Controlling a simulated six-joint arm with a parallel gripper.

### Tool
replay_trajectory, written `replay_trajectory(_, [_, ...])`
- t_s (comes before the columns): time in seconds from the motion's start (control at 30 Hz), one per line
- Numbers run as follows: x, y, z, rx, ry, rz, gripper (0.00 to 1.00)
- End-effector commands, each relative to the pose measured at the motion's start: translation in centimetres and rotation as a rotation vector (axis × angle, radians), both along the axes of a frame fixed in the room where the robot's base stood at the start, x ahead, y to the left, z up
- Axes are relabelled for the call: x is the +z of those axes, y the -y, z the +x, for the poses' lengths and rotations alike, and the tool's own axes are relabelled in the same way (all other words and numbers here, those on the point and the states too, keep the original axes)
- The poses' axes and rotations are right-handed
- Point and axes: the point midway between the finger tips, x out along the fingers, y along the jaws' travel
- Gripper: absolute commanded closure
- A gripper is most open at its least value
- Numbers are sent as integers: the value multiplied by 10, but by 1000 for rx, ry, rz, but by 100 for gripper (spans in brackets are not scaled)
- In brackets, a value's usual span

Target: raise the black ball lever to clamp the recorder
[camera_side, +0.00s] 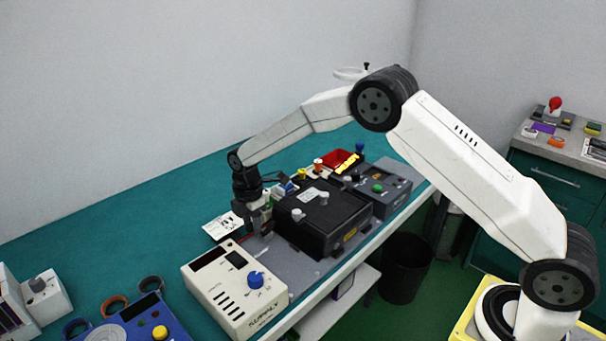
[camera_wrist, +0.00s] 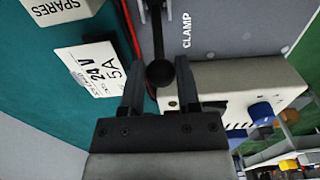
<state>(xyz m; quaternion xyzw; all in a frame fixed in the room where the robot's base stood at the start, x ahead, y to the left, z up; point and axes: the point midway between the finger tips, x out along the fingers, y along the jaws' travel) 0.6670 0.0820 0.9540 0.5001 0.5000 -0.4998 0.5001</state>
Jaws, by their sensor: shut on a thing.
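The black ball lever (camera_wrist: 160,73) shows in the wrist view as a dark rod with a round ball at its end, beside the printed word CLAMP on a grey plate (camera_wrist: 215,30). My gripper (camera_wrist: 159,82) is shut on the ball, with one finger on each side of it. In the side view my gripper (camera_side: 258,226) points down at the left end of the black box (camera_side: 325,212), which appears to be the recorder. That box lies flat on the grey plate and has light knobs on top. The lever is hidden behind my gripper there.
A cream box with a blue knob (camera_side: 235,290) stands close in front of my gripper. A white 24V 5A card (camera_side: 222,226) lies behind it on the teal bench. A dark grey unit (camera_side: 385,190) and a red tray (camera_side: 340,159) stand further right.

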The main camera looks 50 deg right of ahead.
Motion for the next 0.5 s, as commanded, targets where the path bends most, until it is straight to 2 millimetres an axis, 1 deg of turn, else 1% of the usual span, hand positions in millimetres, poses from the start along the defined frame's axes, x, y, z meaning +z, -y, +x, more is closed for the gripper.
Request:
replay_trajectory(0.03, [1,4,1,-1,1,-4,100])
replay_trajectory(0.27, [1,4,1,-1,1,-4,100])
replay_trajectory(0.5, [4,10,1,-2,1,-4,100])
